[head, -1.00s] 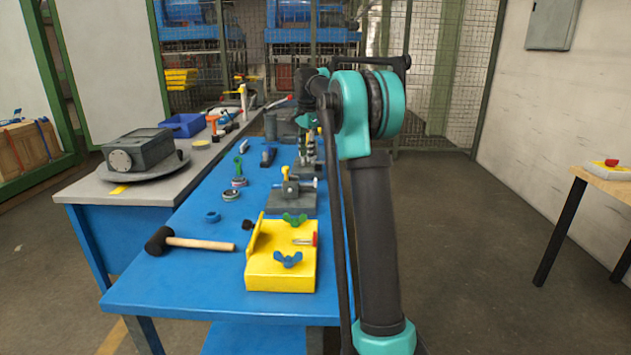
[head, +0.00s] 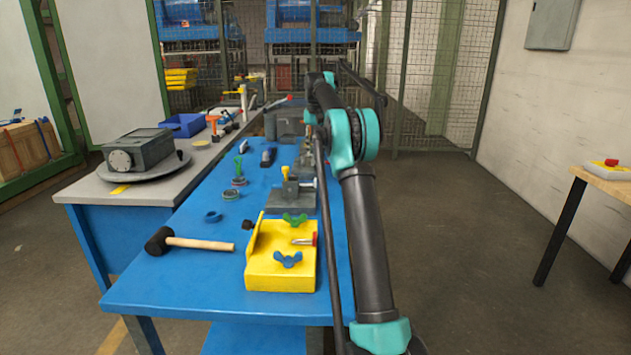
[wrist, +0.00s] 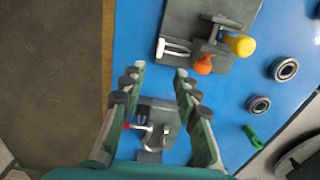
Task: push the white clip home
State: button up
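My gripper (wrist: 160,74) is open and empty in the wrist view, its two fingers spread apart. A dark grey fixture (wrist: 157,112) lies on the blue bench beyond and between the fingers. It bears small pale parts (wrist: 166,130) and a red-tipped piece at its left; I cannot tell whether one pale part is the white clip. A second grey plate (wrist: 190,18) carries a white U-shaped piece (wrist: 175,48), an orange knob (wrist: 203,65) and a yellow knob (wrist: 239,45). In the head view my arm hides the gripper, and I cannot make out the clip.
The blue bench (head: 190,283) holds a mallet (head: 200,244), a yellow block with wing nuts (head: 280,275) and a grey clamp fixture (head: 290,201). Rings (wrist: 285,69) and a green piece (wrist: 253,137) lie to the right in the wrist view. Open floor is right of the bench.

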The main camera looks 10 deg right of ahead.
aim_at(315, 179)
notch_tip(315, 179, down, 13)
jog(key=shift+f, duration=0.1)
dwell(0.3)
jog(key=shift+c, duration=0.6)
grip_shut()
